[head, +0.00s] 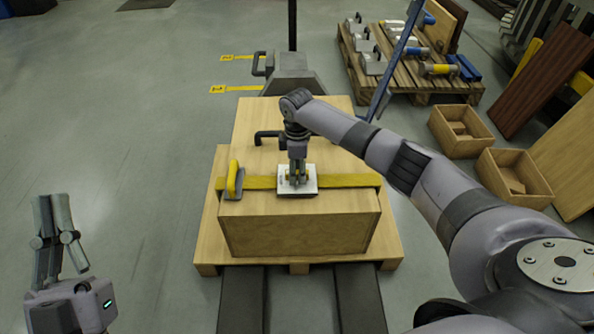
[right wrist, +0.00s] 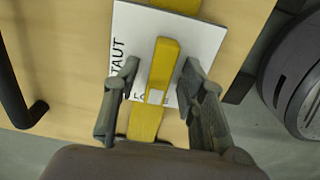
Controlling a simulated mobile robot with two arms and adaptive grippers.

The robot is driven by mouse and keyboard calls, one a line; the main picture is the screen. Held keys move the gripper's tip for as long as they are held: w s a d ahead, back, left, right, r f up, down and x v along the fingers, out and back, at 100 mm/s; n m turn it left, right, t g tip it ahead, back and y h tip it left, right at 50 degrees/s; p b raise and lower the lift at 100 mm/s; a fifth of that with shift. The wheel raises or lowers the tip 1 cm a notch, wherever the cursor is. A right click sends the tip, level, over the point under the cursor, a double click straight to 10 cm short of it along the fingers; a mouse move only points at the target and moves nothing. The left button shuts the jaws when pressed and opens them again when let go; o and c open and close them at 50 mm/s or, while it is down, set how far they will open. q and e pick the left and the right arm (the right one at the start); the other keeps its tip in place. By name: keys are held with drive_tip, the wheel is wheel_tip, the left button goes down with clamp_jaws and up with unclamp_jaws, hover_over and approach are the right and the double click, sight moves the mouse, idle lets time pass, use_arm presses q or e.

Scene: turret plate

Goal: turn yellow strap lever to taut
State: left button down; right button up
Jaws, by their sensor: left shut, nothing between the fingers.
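The yellow strap lever (right wrist: 164,60) is on a white plate (right wrist: 205,40) in the right wrist view, lying roughly in line with the yellow strap (right wrist: 146,122). The word TAUT is printed along the plate's left side; other lettering by the lever's lower end is partly hidden. My right gripper (right wrist: 160,70) is open, with one finger on each side of the lever and gaps beside it. In the head view, my right gripper (head: 297,178) is over the white plate (head: 310,186) and hides most of the lever. My left gripper (head: 54,218) is shut and empty, far left of the crate.
The strap crosses a wooden crate (head: 300,235) on a pallet (head: 209,240). A yellow-handled buckle (head: 234,180) sits at the strap's left. A black handle (head: 268,135) stands behind the strap. A loaded pallet (head: 430,88) and open boxes (head: 515,180) are at right. The left floor is clear.

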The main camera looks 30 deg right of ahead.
clamp_jaws()
idle(0.5)
